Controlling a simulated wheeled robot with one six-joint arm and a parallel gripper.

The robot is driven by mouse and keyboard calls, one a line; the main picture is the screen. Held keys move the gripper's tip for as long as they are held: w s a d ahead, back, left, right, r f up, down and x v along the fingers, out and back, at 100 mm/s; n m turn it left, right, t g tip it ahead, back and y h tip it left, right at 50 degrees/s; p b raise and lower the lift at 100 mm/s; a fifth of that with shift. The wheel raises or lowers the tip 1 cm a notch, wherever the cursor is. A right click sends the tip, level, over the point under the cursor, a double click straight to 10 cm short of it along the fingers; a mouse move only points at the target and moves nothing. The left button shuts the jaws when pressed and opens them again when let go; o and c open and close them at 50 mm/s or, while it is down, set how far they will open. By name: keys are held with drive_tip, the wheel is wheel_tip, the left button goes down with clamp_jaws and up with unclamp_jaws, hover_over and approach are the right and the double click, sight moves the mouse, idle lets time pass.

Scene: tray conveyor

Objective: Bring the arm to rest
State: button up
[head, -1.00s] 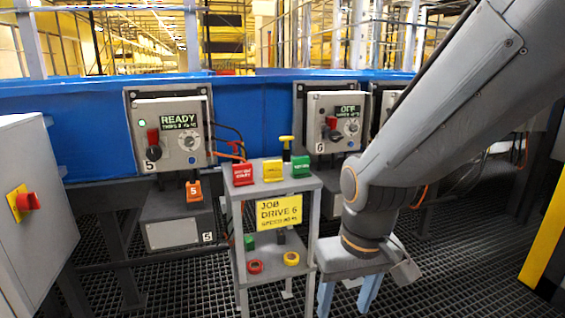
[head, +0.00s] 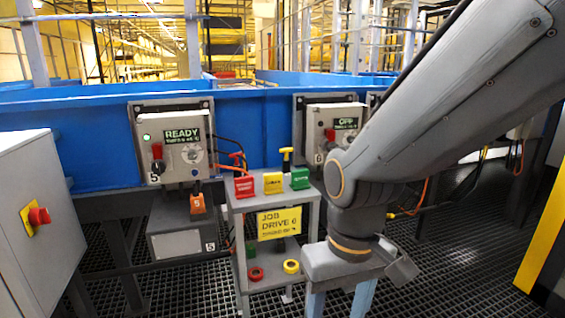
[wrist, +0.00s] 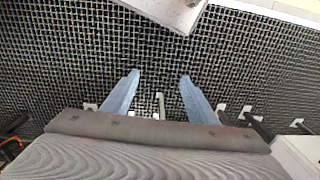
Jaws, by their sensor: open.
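My gripper (head: 337,300) hangs at the end of my grey arm, right of the small grey stand, in the head view. It points down toward the dark floor grating. Its two blue fingers are spread with nothing between them, and their tips are cut off at the bottom edge of the head view. In the wrist view, my gripper (wrist: 158,78) shows both fingers apart over the bare grating.
The grey stand (head: 310,225) bears red, yellow and green blocks and a "JOB DRIVE 6" sign (head: 279,223). Drive boxes 5 (head: 180,150) and 6 (head: 325,120) hang on the blue conveyor (head: 90,150). A grey cabinet (head: 40,260) with a red switch stands left.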

drive_tip(key=s+d+r+m+p, duration=0.1)
drive_tip(key=d+r+m+p, duration=0.2)
drive_tip(key=d+r+p, duration=0.7)
drive_tip(key=shift+d+r+p, duration=0.25)
drive_tip(key=shift+r+p, duration=0.9)
drive_tip(key=shift+p, duration=2.25)
